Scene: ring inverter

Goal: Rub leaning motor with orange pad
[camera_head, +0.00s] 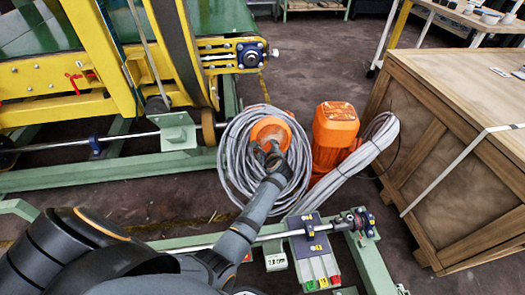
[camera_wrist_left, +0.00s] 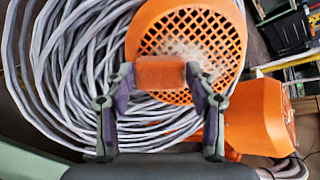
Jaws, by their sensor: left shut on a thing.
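My left gripper (camera_head: 273,152) reaches in over an orange motor (camera_head: 268,127) that has a coil of grey cable around it. In the left wrist view, the gripper (camera_wrist_left: 160,78) is shut on a small orange pad (camera_wrist_left: 160,72). The pad is in front of the motor's round grille (camera_wrist_left: 215,35), over its lower left part. Pale dust shows on the grille beside the pad. I cannot tell whether the pad touches the grille. In the head view the pad cannot be told apart from the motor. My right gripper is not in view.
A second orange motor (camera_head: 335,126) stands just right, with grey cable (camera_head: 362,152) beside it. A wooden crate (camera_head: 455,125) stands at the right. A yellow and green conveyor frame (camera_head: 105,70) fills the upper left. A green frame with a shaft (camera_head: 345,222) lies in front.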

